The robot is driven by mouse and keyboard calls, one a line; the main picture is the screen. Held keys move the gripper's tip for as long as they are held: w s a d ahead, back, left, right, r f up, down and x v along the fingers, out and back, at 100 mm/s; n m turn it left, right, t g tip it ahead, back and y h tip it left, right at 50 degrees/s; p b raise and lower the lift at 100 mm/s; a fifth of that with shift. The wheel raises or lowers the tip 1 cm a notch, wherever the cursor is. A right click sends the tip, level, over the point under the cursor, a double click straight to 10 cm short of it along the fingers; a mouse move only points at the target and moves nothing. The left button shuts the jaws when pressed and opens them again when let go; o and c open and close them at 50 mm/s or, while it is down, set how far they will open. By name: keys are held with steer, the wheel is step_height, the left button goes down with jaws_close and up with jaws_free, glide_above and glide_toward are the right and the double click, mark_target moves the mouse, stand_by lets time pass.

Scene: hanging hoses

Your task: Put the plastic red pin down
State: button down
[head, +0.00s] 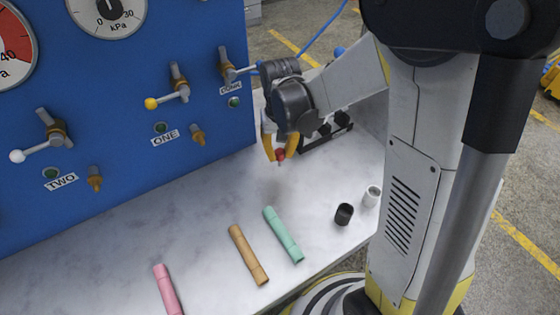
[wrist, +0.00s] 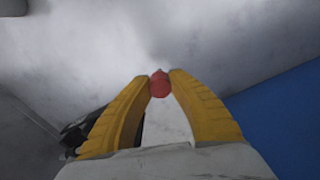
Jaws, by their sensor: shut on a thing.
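The red pin (head: 280,154) is held between the yellow fingertips of my gripper (head: 274,156), near the right end of the blue panel. In the head view it hangs above the marbled white tabletop (head: 190,220), apart from it as far as I can tell. In the wrist view the round red end of the pin (wrist: 159,84) shows between the two yellow fingers of my gripper (wrist: 159,86), which are shut on it. The rest of the pin is largely hidden there.
A blue panel (head: 120,105) with gauges and valves stands behind the table. A black rack (head: 328,130) is just right of my gripper. Pink (head: 168,290), tan (head: 248,254) and green (head: 283,234) tubes lie in front, with black (head: 344,214) and white (head: 372,196) cylinders. The tabletop between is clear.

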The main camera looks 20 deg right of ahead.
mark_target(280, 160)
steer(key=shift+f+b, duration=0.45)
steer(key=shift+f, duration=1)
steer(key=shift+f, duration=0.15)
steer(key=c, duration=1.3)
jaws_free()
steer(key=shift+o, duration=0.2)
